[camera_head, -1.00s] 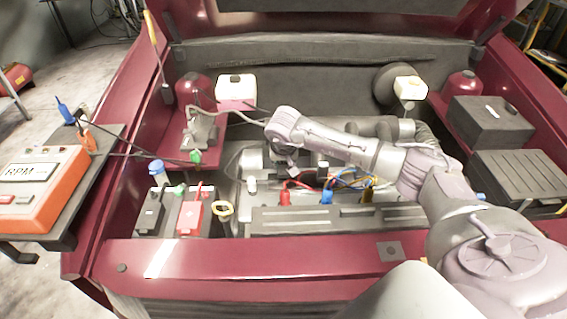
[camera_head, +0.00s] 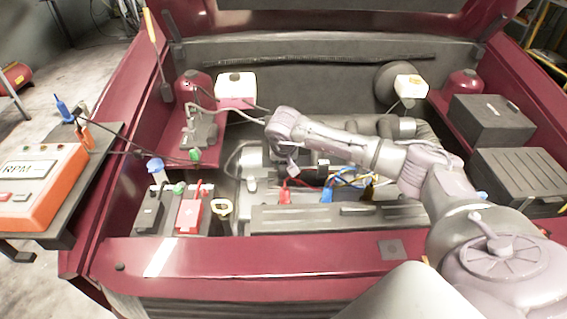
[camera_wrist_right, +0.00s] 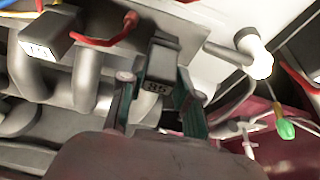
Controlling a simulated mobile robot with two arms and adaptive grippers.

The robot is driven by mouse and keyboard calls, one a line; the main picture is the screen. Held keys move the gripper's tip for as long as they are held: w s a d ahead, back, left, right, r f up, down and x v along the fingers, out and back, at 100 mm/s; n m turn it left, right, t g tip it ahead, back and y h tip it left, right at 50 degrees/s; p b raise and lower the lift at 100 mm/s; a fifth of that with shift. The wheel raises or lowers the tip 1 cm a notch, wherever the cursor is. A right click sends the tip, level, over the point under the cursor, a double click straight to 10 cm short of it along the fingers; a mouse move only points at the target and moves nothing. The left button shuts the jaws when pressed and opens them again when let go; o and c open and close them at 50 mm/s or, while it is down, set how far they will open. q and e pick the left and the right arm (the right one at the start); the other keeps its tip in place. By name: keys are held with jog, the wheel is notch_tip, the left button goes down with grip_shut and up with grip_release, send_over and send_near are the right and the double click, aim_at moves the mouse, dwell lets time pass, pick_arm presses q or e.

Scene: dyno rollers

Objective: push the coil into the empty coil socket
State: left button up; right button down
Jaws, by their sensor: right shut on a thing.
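My right gripper (camera_head: 293,168) reaches in from the right over the engine and points down, mostly hidden behind its own wrist in the head view. In the right wrist view its two dark green fingers (camera_wrist_right: 155,98) are shut on a dark grey coil (camera_wrist_right: 160,62) with a pale number label. The coil is at the engine's row of pipes. The socket under it is hidden, and I cannot tell how deep the coil sits. Another labelled coil (camera_wrist_right: 46,32) stands to its left, beside a red lead. My left gripper is out of view.
Red (camera_head: 286,196) and blue (camera_head: 327,196) connectors with loose wires lie close to the gripper. A battery (camera_head: 150,215) is at the front left of the bay. An orange RPM box (camera_head: 45,185) stands outside on a side table. The raised hood is behind.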

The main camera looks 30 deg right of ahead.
jog(key=shift+f, duration=0.3)
jog(key=c, duration=0.7)
grip_release()
jog(key=v, duration=1.2)
